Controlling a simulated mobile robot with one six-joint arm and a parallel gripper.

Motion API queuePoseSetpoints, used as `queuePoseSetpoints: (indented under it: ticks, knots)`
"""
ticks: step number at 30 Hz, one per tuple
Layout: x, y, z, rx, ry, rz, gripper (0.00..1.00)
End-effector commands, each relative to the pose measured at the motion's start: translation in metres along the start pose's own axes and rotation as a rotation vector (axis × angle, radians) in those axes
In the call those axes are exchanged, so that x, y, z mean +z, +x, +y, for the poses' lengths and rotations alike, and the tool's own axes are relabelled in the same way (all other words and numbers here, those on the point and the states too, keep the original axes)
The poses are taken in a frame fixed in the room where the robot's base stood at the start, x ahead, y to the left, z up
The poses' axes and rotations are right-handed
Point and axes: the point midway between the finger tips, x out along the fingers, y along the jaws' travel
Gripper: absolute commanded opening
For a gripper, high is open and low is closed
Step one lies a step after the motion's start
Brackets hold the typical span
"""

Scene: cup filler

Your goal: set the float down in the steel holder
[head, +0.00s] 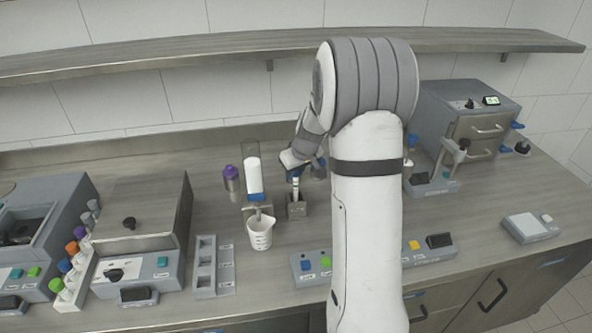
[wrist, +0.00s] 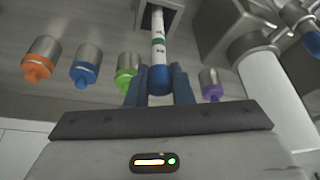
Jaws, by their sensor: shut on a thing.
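The float is a thin white rod (wrist: 158,28) with a green band and a blue end cap. My gripper (wrist: 160,84) is shut on the float by its blue end, with one blue finger on each side. In the head view the float (head: 296,187) stands about upright under my gripper (head: 294,174). The steel holder (head: 297,208) is a small grey block right below it. In the wrist view the float's far end lies at the square opening of the holder (wrist: 178,16). I cannot tell how deep the end is inside.
A white measuring beaker (head: 260,234) and a clear tube with a white filling (head: 253,174) stand just left of the holder. A purple-capped bottle (head: 231,179) is behind them. A button panel (head: 313,266) lies in front. My arm hides the counter to the right.

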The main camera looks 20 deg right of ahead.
Motion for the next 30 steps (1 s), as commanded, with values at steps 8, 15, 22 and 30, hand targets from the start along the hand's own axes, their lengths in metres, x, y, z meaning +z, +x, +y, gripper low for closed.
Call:
queuePoseSetpoints:
  ticks: [8, 15, 22, 30]
  knots:
    - [0.000, 0.002, 0.001, 0.001, 0.000, 0.002, 0.00]
    - [0.000, 0.001, 0.001, 0.001, 0.000, 0.002, 0.36]
    - [0.000, 0.001, 0.001, 0.001, 0.000, 0.002, 0.42]
    - [-0.001, -0.013, 0.002, 0.003, 0.000, 0.005, 0.42]
